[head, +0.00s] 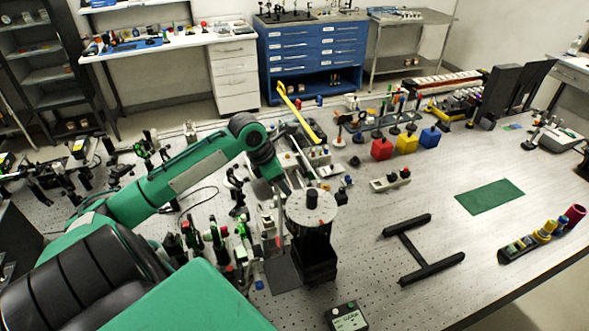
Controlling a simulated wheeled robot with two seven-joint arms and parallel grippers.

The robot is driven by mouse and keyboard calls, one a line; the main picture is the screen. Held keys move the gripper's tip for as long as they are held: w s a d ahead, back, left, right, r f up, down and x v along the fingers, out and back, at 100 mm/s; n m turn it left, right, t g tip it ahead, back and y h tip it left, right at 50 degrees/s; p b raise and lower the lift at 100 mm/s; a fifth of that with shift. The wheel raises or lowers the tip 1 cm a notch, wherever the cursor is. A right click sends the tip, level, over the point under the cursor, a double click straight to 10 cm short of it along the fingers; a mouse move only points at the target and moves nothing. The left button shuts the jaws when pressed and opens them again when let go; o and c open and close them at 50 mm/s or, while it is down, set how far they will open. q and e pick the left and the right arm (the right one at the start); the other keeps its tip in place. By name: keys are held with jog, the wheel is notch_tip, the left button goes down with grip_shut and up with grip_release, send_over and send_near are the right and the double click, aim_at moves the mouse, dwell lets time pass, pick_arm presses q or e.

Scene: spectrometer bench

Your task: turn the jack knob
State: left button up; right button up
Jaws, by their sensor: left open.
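My left gripper (273,222) reaches down from the green arm that comes in from the left. It is open, its fingers pointing down beside a black stand (314,257) with a round grey top (311,206). I cannot tell whether the fingers touch the stand, and nothing shows between them. The stand is upright near the front middle of the bench. No jack knob can be told apart clearly; the gripper and the stand's dark body may hide it. My right gripper is out of view.
Small optics (218,240) crowd the bench left of the stand. A black H-shaped frame (423,249) lies to the right, and a small meter (346,317) in front. Bare bench surrounds the green mat (489,197).

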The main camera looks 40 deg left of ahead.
pick_arm(q)
jog(key=f+p, duration=0.1)
jog(key=f, duration=0.3)
jog(key=w+f+p, duration=0.1)
jog(key=f+p, duration=0.1)
jog(key=f, duration=0.3)
jog(key=d+f+p, duration=0.1)
jog(key=f, duration=0.3)
jog(key=shift+w+f+p, duration=0.25)
jog(key=shift+w+p, duration=0.05)
jog(key=shift+w, duration=0.05)
jog(key=shift+w+d+f, duration=0.2)
jog(key=shift+f, duration=0.5)
grip_shut()
